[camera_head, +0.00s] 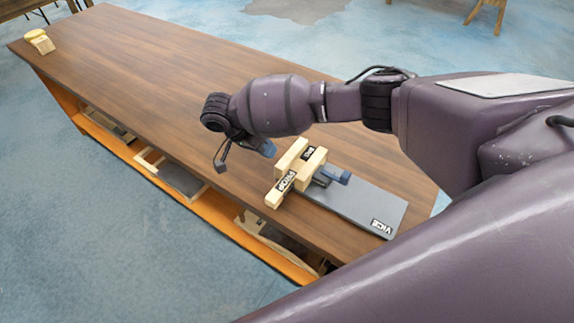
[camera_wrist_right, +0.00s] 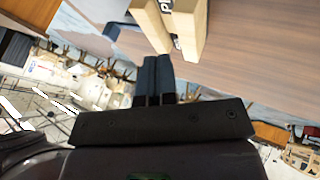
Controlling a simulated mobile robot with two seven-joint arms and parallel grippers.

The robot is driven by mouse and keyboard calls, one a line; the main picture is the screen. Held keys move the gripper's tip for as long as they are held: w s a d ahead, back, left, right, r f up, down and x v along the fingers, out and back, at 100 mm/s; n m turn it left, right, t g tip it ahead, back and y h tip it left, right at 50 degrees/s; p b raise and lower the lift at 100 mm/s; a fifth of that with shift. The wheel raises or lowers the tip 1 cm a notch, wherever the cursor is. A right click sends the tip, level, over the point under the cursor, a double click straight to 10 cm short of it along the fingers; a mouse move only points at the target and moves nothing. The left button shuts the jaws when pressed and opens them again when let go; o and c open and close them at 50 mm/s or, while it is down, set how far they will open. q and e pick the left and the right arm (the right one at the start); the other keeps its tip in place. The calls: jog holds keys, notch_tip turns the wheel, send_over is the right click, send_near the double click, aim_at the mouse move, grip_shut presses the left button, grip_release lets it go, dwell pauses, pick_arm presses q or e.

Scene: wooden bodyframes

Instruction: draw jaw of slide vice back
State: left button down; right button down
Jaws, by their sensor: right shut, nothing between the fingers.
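The slide vice is a grey board (camera_head: 370,205) with a label reading VICE, lying on the wooden bench. Pale wooden blocks (camera_head: 291,157) with small labels stand at its left end, one block lying across the front. A blue piece (camera_head: 336,175) sticks out to the right of the blocks, over the board. I cannot tell which block is the jaw. My right gripper (camera_head: 267,149) is shut and empty, just left of the blocks. In the right wrist view, its dark fingers (camera_wrist_right: 158,70) lie together, pointing at the wooden blocks (camera_wrist_right: 185,28); contact is unclear. My left gripper is not in view.
The brown bench top (camera_head: 150,70) is clear to the left. A small wooden block with a yellow top (camera_head: 40,41) stands at its far left corner. Trays and wooden frames (camera_head: 170,175) sit on the orange shelf below. My right arm covers the right side.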

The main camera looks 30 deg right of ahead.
aim_at(291, 174)
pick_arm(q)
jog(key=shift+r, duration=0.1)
pick_arm(e)
jog(key=shift+m, duration=0.4)
jog(key=x, duration=1)
